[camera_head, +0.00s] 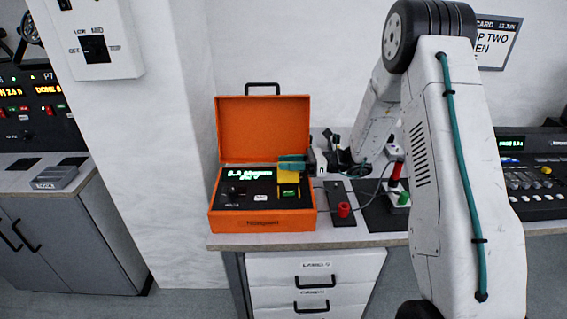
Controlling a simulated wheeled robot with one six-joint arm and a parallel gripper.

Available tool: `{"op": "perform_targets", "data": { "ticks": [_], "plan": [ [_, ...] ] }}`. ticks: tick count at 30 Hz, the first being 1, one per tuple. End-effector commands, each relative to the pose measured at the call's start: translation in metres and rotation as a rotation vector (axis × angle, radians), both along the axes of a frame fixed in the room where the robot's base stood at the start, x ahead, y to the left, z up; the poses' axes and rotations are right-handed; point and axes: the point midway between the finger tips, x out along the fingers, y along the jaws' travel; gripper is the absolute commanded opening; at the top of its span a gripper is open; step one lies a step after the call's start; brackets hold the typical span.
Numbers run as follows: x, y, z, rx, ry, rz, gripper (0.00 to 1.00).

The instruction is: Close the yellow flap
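An orange case (263,225) stands on the bench with its lid (263,130) raised. Its black panel holds a lit display and, at the right, a small yellow flap (289,181). The flap looks raised, with a green lit button (289,191) showing just in front of and below it. My gripper (291,162) reaches in from the right over the case, its teal fingertips just above and behind the flap. I cannot tell whether they touch it. The fingertips overlap in this view, so their opening is hidden.
Right of the case lie a dark plate with a red knob (343,210), a grey cable and a unit with red and green parts (397,190). A console (535,175) stands further right. The case sits near the bench's front edge; a wall is behind.

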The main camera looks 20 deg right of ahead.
Motion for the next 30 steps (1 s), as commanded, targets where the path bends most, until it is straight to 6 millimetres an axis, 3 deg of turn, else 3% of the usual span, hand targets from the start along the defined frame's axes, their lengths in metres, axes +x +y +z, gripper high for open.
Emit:
{"op": "perform_targets", "data": {
  "ticks": [9,15,26,30],
  "plan": [
    [-0.012,-0.048,0.0,0.0,0.0,-0.005,0.38],
    [-0.018,-0.069,0.0,0.0,-0.001,-0.002,0.38],
    [-0.019,-0.072,0.001,0.0,0.001,-0.001,0.38],
    [-0.015,-0.064,0.034,0.014,0.049,0.0,0.38]
  ]
}}
